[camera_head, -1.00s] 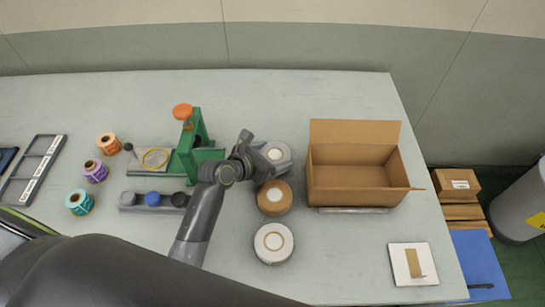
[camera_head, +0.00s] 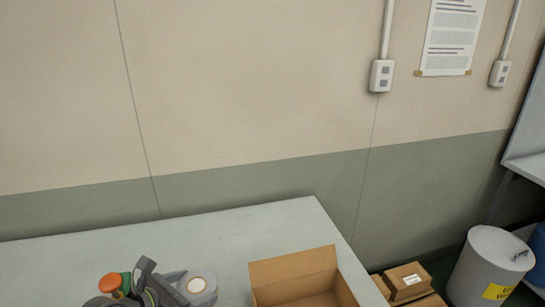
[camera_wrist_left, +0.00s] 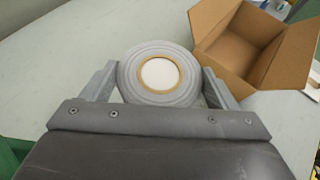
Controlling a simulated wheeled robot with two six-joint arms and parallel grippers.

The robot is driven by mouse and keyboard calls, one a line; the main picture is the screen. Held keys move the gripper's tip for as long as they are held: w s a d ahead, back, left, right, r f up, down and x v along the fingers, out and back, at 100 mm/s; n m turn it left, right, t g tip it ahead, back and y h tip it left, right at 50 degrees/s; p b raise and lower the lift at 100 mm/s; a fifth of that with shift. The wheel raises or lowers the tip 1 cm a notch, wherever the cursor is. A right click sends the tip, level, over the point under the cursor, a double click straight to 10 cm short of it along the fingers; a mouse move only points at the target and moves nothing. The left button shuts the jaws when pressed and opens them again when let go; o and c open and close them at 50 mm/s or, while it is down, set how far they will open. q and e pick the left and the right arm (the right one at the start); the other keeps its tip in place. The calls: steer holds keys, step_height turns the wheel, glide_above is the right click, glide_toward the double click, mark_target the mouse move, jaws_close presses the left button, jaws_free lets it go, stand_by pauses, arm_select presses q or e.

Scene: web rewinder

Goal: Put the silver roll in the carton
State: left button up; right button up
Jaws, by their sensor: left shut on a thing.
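The silver roll (camera_wrist_left: 131,82) is a grey ring with a tan core edge and white centre. It sits between the two fingers of my left gripper (camera_wrist_left: 160,85), which is shut on it. In the head view the silver roll (camera_head: 209,285) shows at the bottom, beside my left gripper (camera_head: 172,290). The open cardboard carton (camera_head: 294,268) stands to the right of the roll, apart from it, cut off by the lower picture edge. The carton (camera_wrist_left: 215,22) also shows at upper right in the left wrist view, with its flaps open. My right gripper is not in view.
The table (camera_head: 225,230) is clear behind the roll and carton. An orange knob (camera_head: 110,283) of the green machine is left of my gripper. Small cardboard boxes (camera_head: 408,281) and a grey bin (camera_head: 487,265) stand beyond the table's right edge.

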arm_select(q)
steer(key=s+a+r+m+g+h, duration=0.1)
steer(key=s+r+m+g+h, duration=0.1)
steer(key=s+r, duration=0.3)
steer(key=s+m, duration=0.1)
steer(key=s, duration=0.2)
steer(key=shift+s+a+r+m+g+h, duration=0.2)
steer(key=shift+a+r+m+g+h, duration=0.15)
steer(key=shift+a+m+g+h, duration=0.05)
steer(key=shift+d, duration=0.1)
